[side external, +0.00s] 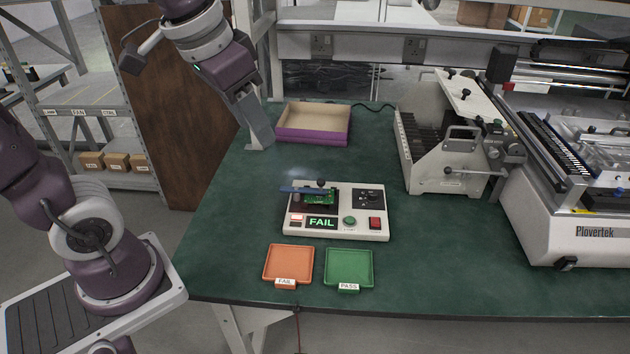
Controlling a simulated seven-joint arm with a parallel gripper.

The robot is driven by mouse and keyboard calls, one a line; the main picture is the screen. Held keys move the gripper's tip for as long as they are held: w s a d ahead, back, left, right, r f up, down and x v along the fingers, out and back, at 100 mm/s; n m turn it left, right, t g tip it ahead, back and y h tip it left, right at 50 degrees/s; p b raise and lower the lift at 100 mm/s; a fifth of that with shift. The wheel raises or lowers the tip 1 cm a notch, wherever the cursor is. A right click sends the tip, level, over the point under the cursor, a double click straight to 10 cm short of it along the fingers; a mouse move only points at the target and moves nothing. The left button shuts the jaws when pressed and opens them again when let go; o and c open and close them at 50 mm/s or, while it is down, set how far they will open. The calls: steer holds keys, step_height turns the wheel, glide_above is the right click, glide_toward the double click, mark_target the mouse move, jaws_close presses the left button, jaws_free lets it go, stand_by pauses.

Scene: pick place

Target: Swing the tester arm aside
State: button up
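The tester (335,232) is a white box on the green bench, and its display (321,222) reads FAIL. The blue tester arm (298,189) lies across the top left of the box, over a green circuit board (322,198) that it partly covers. A dark knob (320,183) stands near the arm's right end. My gripper (262,140) hangs above the bench, up and left of the tester and apart from it. It is seen edge-on, so I cannot tell whether its fingers are open or shut. Nothing shows hanging from it.
An orange FAIL tray (268,264) and a green PASS tray (369,267) lie empty in front of the tester. A rack (455,180) and a large machine (565,240) fill the right side. The bench left of the tester is clear.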

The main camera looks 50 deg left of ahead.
steer(key=w+a+f+g, duration=0.1)
steer(key=w+a+f, duration=0.1)
steer(key=w, duration=0.4)
steer(key=w+a+f+g, duration=0.1)
steer(key=w+a+f, duration=0.15)
steer(key=w, duration=0.35)
steer(key=m+g+y, duration=0.2)
glide_toward(322, 180)
steer(key=x, duration=0.9)
steer(key=shift+s+a, duration=0.1)
jaws_close()
